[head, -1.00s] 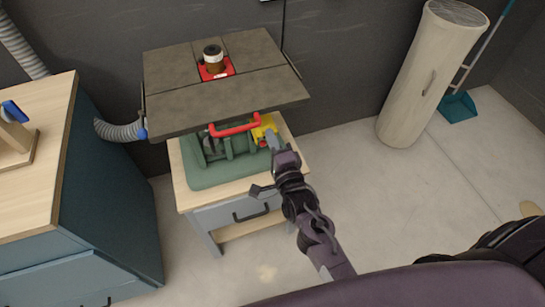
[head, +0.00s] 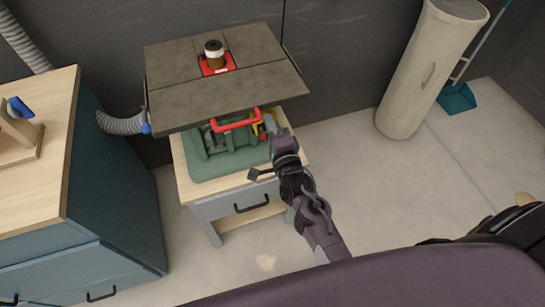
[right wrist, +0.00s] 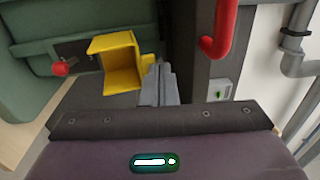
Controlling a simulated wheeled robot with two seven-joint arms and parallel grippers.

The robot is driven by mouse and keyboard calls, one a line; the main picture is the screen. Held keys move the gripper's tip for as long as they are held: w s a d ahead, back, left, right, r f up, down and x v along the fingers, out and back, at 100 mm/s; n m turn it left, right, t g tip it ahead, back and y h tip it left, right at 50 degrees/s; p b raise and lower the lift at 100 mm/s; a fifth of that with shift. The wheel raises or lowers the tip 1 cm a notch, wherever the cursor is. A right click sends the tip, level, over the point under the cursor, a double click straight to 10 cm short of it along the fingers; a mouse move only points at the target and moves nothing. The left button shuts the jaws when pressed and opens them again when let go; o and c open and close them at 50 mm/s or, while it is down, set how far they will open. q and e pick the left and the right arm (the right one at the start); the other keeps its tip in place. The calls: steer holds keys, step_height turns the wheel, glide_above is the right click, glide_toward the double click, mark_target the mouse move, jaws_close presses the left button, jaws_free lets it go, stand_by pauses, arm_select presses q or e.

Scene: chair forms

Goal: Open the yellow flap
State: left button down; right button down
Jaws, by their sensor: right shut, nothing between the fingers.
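The yellow flap (right wrist: 118,62) is to the left of my fingers in the right wrist view. It stands out from the dark switch panel, showing two faces at an angle, and a red knob (right wrist: 60,68) is uncovered to its left. In the head view the flap (head: 257,131) is small and partly hidden, below the table top. My right gripper (right wrist: 158,80) is shut and empty, its fingertips close to the flap's right edge; I cannot tell whether they touch. It also shows in the head view (head: 270,124). My left gripper is not in view.
A red handle (head: 236,121) is beside the flap, under the grey table top (head: 220,95). The green machine body (head: 220,155) sits on a wooden stand. A workbench (head: 35,180) is at the left.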

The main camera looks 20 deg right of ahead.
steer(key=s+b, duration=0.1)
steer(key=s, duration=0.7)
steer(key=s+a+f+n+g+y, duration=0.1)
steer(key=s+f+n+g, duration=0.2)
steer(key=f, duration=0.8)
steer(key=s+a+f+n+g, duration=0.1)
steer(key=s+f+n+g, duration=0.25)
steer(key=f, duration=0.65)
steer(key=s+a+f+n+g+y, duration=0.1)
steer(key=s+f+n+g, duration=0.25)
steer(key=f, duration=0.75)
steer(key=s+d+f+n+g+h, duration=0.1)
steer(key=s+d+f+n+g, duration=0.3)
steer(key=s+f, duration=0.5)
steer(key=s+d+f+n+g+h, duration=0.1)
steer(key=s+d+f+n+g, duration=0.3)
steer(key=s+f, duration=0.5)
steer(key=s+d+n, duration=0.2)
steer(key=s+d, duration=0.1)
steer(key=s, duration=0.5)
steer(key=shift+s+f+h, duration=0.15)
steer(key=shift+s+h, duration=0.05)
steer(key=shift+h, duration=0.1)
